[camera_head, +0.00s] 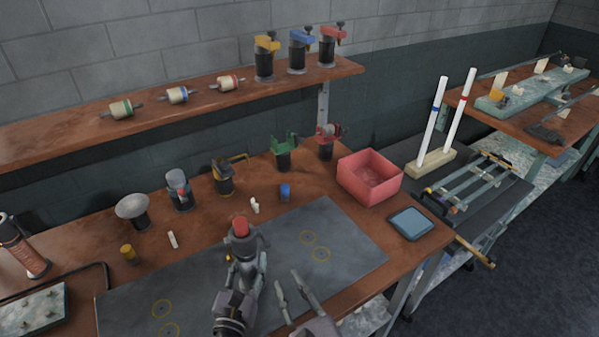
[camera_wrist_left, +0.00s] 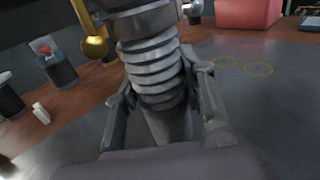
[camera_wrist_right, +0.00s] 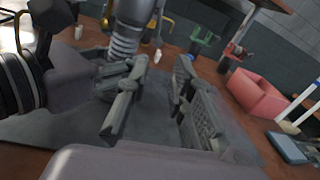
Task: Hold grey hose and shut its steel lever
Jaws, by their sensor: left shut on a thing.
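The grey ribbed hose (camera_wrist_left: 155,75) stands roughly upright in my left gripper (camera_wrist_left: 160,115), whose fingers close on its lower part. In the head view, the hose's head (camera_head: 241,233) has a red top, and my left gripper (camera_head: 246,268) is below it. A brass ball-ended lever (camera_wrist_left: 95,46) hangs at the hose's left side in the left wrist view. A steel ball (camera_wrist_left: 193,10) shows at its upper right; whether it ends the steel lever I cannot tell. My right gripper (camera_head: 293,292) is open and empty, to the right of the hose. The hose also shows in the right wrist view (camera_wrist_right: 124,42).
The dark mat (camera_head: 345,240) has free room at right. A red bin (camera_head: 370,177) and blue tray (camera_head: 411,222) stand beyond it. Behind are a brass-handled device (camera_head: 223,178), a blue cap (camera_head: 285,192) and a small white piece (camera_head: 254,205). A shelf (camera_head: 200,90) runs above.

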